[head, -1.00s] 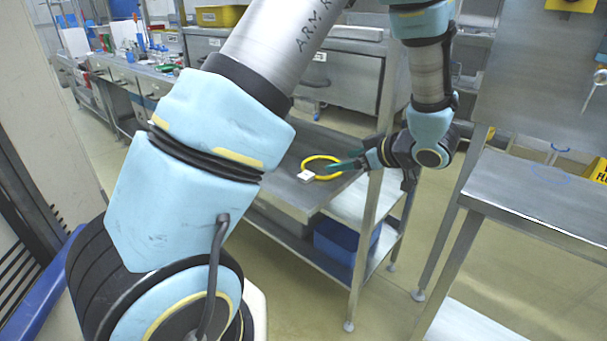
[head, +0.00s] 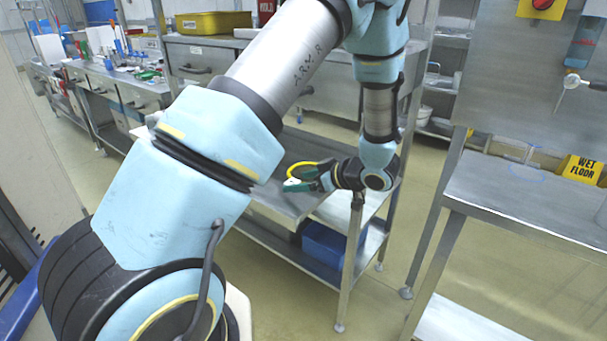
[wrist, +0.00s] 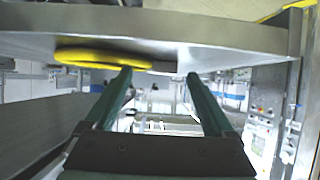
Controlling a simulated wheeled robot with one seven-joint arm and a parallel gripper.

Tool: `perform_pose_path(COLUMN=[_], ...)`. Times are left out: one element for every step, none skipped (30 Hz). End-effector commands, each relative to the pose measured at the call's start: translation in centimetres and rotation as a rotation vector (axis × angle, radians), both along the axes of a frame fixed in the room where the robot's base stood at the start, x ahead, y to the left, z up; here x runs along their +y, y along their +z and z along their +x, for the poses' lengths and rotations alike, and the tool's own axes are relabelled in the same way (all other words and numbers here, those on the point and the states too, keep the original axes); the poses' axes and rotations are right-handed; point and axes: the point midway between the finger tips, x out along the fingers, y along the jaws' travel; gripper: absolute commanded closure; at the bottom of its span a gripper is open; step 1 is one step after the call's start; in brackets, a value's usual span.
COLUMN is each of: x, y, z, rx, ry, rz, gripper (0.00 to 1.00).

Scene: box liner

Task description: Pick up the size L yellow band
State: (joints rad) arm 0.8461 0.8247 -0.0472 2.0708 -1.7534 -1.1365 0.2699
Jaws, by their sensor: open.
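The yellow band (head: 301,168) is a ring lying on the metal shelf of a steel rack, mostly behind my fingers in the head view. It also shows in the wrist view (wrist: 85,58) as a flattened ring at upper left. My gripper (head: 298,180) has green fingers, reaches in from the right and looks level with the band. In the wrist view my gripper (wrist: 159,75) is open with nothing between its fingers. The left fingertip overlaps the band's right end in the picture; I cannot tell if they touch. No size mark is readable.
A blue bin (head: 324,244) sits on the shelf below. A rack post (head: 350,265) stands close under my wrist. A steel table (head: 530,195) is at right, with open floor between.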

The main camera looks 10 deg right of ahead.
Motion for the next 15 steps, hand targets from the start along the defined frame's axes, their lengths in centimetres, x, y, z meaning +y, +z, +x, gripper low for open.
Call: perform_pose_path(x=[0.34, 0.46, 0.56, 0.6, 0.62, 0.61, 0.6, 0.6, 0.59, 0.58, 0.58, 0.57, 0.57, 0.57, 0.57], y=[-0.13, -0.25, -0.37, -0.44, -0.47, -0.5, -0.51, -0.5, -0.5, -0.49, -0.48, -0.48, -0.48, -0.47, -0.47], z=[0.33, 0.46, 0.58, 0.62, 0.64, 0.65, 0.65, 0.64, 0.64, 0.63, 0.64, 0.64, 0.64, 0.63, 0.63], rx=[0.0, 0.001, 0.0, 0.0, 0.001, 0.001, 0.0, 0.0, 0.0, 0.0, 0.0, 0.0, 0.0, 0.0, 0.0], ry=[0.0, 0.0, 0.0, 0.0, 0.0, 0.0, -0.001, -0.001, -0.001, -0.001, -0.001, -0.001, -0.001, -0.001, -0.001], rz=[0.002, 0.001, 0.0, 0.0, -0.001, -0.001, -0.001, -0.001, -0.001, -0.001, -0.001, -0.001, -0.001, -0.001, 0.0], gripper=[0.12, 0.12, 0.12, 0.12, 0.12, 0.12, 0.12, 0.12, 0.12, 0.12, 0.15, 0.2, 0.23, 0.27, 0.31])
